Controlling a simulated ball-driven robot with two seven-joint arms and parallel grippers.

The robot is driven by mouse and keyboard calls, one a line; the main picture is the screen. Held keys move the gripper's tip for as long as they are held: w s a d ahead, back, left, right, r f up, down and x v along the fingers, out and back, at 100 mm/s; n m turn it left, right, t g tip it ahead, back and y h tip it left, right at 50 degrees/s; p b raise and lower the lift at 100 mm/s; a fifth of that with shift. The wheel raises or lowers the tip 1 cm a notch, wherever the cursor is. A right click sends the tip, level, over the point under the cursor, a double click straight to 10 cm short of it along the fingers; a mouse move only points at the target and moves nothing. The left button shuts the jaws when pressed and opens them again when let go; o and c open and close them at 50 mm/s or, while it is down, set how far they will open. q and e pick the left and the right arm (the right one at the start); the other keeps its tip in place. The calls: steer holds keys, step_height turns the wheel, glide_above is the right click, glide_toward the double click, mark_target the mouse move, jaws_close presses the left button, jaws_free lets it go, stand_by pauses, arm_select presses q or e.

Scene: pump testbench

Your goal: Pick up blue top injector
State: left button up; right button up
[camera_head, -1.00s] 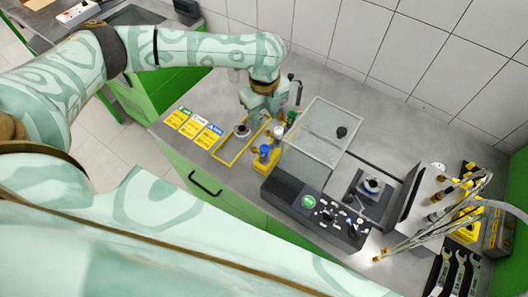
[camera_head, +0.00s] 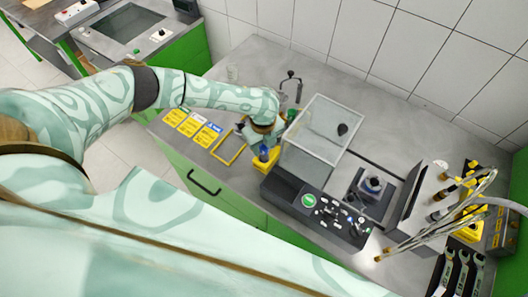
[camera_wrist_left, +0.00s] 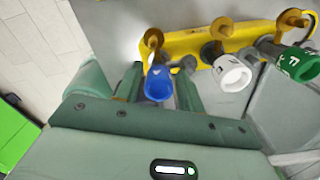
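The blue top injector (camera_wrist_left: 158,84) stands in a yellow holder (camera_wrist_left: 190,44) in the left wrist view, beside a white-topped injector (camera_wrist_left: 232,73) and a green-topped one (camera_wrist_left: 299,64). My left gripper (camera_wrist_left: 157,82) has one finger on each side of the blue top, with the fingers spread. In the head view the blue top (camera_head: 264,156) shows just below my left gripper (camera_head: 261,146), over the yellow holder (camera_head: 262,165). The gripper hides most of the other injectors there. My right gripper is not in view.
A clear box (camera_head: 318,137) and a dark control panel (camera_head: 317,211) stand right of the holder. Labelled yellow cards (camera_head: 192,127) and a yellow frame (camera_head: 229,149) lie to its left. Cables and fittings (camera_head: 462,193) are at the far right.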

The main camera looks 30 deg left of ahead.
arm_select(q)
jaws_close()
